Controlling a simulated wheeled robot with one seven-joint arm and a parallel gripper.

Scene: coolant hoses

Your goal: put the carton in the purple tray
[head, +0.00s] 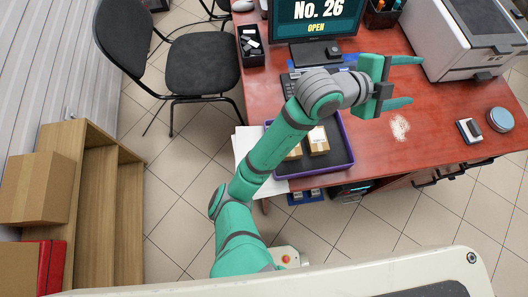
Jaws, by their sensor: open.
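The purple tray (345,165) has a dark inside and a purple rim. It sits at the near left edge of the red-brown desk. My arm crosses over it and hides part of it. A small brown carton (318,141) with a pale strip lies inside the tray. A second small brown carton (294,153) shows partly beside my arm, also in the tray. My gripper (404,82) is over the desk, right of the tray and beyond it. Its two green fingers are spread and point right, with nothing between them.
A monitor (318,15), keyboard, black pen holder (380,14) and printer (465,35) stand at the back. A pale spill (400,127), a stamp-like block (468,130) and a round tin (500,119) lie right. Larger boxes (38,187) sit on wooden steps at left.

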